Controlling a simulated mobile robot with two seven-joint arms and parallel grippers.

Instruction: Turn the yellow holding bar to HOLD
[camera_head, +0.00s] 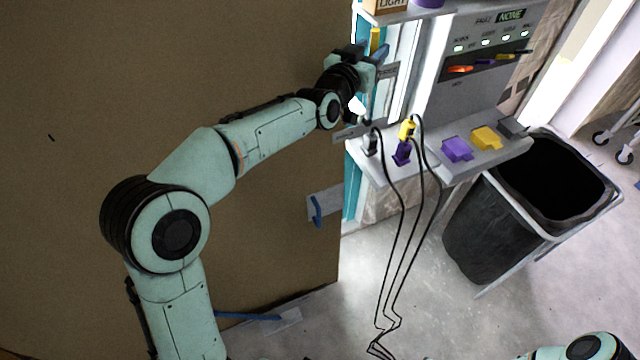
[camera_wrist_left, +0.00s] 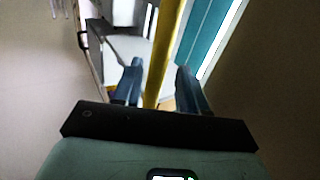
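The yellow holding bar (camera_head: 375,41) shows as a short upright piece beside the teal post, at the edge of the large brown panel, in the head view. In the left wrist view the bar (camera_wrist_left: 166,48) runs down between the two dark blue fingers. My left gripper (camera_head: 368,58) is at the bar, just below its visible part. In the wrist view the gripper (camera_wrist_left: 160,84) is open, with a gap on each side of the bar. The bar's lower part is hidden by the gripper. My right gripper is out of view; only a bit of that arm shows at the bottom right.
The brown panel (camera_head: 90,80) fills the left. A grey control unit (camera_head: 470,95) stands right of the post. A black bin (camera_head: 478,232) stands on the floor at right.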

